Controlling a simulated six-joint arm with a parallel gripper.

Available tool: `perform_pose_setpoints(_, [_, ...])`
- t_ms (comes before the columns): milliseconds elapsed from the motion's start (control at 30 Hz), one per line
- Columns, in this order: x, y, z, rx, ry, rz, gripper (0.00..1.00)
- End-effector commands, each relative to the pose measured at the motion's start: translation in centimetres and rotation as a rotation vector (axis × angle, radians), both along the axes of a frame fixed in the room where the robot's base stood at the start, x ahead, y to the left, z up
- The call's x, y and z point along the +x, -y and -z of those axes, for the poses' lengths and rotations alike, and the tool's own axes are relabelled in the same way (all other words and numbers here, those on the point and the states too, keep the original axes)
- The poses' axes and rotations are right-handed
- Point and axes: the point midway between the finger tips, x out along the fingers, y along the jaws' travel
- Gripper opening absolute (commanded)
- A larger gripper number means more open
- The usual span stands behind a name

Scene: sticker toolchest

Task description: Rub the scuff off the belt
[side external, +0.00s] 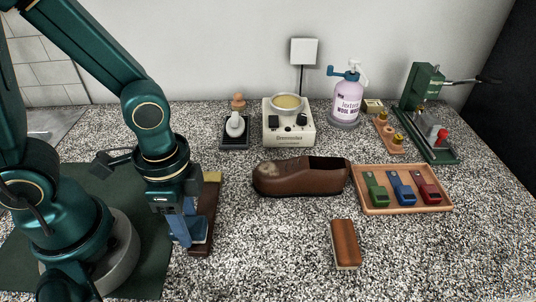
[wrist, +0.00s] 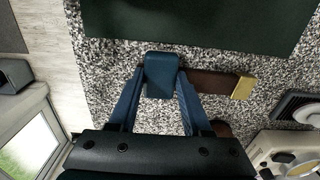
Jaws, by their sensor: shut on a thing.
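The belt (side external: 209,201) is a dark brown strip lying on the speckled worktop with a yellow-gold end at the back. In the wrist view the belt (wrist: 212,82) runs out to the right of my gripper, with its gold end (wrist: 243,88) at the right. My gripper (side external: 188,236) points down at the belt's left side. Its blue fingers (wrist: 160,88) are shut on a blue block (wrist: 161,70), which lies over part of the belt. I cannot tell whether the block touches the belt. No scuff can be made out; the block and fingers hide part of the strip.
A brown shoe (side external: 300,180) with a pale toe patch stands right of the belt. A brush (side external: 345,240) lies in front. A wooden tray (side external: 408,209) holds green, blue and red pieces. A pot device (side external: 288,135) and pump bottle (side external: 346,105) stand behind.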

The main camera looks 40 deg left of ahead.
Motion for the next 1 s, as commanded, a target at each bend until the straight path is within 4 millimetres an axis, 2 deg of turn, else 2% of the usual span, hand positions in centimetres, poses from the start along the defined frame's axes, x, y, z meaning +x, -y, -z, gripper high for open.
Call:
perform_pose_setpoints(67, [-0.1, -0.2, -0.3, 0.001, 0.004, 0.0, 0.0])
perform_pose_setpoints(167, [-0.1, -0.2, -2.5, -0.009, 0.016, 0.0, 0.0])
perform_pose_setpoints(700, [-0.3, -0.2, -7.2, -0.006, 0.006, 0.001, 0.0])
perform_pose_setpoints(1000, [-0.4, -0.2, -8.3, -0.004, 0.001, 0.001, 0.0])
